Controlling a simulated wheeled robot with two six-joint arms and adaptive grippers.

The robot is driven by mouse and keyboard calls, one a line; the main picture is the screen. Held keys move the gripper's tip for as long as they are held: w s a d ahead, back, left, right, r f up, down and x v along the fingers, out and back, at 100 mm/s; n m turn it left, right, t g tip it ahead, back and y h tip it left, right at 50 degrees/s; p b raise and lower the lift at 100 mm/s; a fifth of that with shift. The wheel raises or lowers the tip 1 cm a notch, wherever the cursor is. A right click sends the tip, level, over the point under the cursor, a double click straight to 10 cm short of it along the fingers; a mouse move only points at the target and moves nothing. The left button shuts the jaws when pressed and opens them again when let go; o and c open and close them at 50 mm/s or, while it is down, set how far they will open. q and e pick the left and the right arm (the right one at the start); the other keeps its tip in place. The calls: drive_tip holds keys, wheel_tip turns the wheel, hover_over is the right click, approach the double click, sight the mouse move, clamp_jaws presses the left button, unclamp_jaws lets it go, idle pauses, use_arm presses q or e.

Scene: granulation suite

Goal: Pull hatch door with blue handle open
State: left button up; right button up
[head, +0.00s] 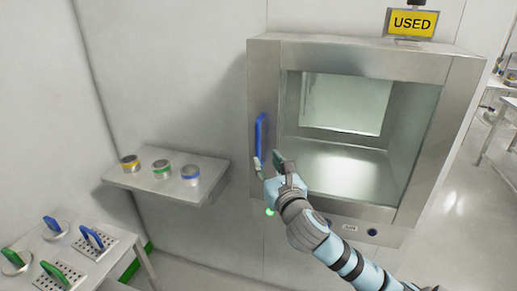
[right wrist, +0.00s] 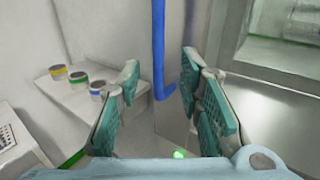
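The hatch door (head: 352,52) is a steel-framed door with a large window, and it looks shut. Its upright blue handle (head: 260,135) is on the left side of the frame. My right gripper (head: 267,163) is at the handle's lower end, with its fingers apart. In the right wrist view the blue handle (right wrist: 158,45) stands between the two open teal-padded fingers (right wrist: 160,82), with gaps to both sides. I cannot tell how deep it lies between them. My left gripper is not in view.
A wall shelf (head: 130,185) with three colour-banded tins (head: 162,168) is to the left. A lower table (head: 70,262) holds tools with blue and green handles. A yellow USED sign (head: 411,23) stands on the hatch. Open floor (head: 465,190) lies to the right.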

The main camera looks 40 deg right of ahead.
sight(259, 149)
drive_tip(key=x, duration=0.8)
drive_tip(key=shift+w, duration=0.3)
drive_tip(key=shift+f, duration=0.1)
clamp_jaws()
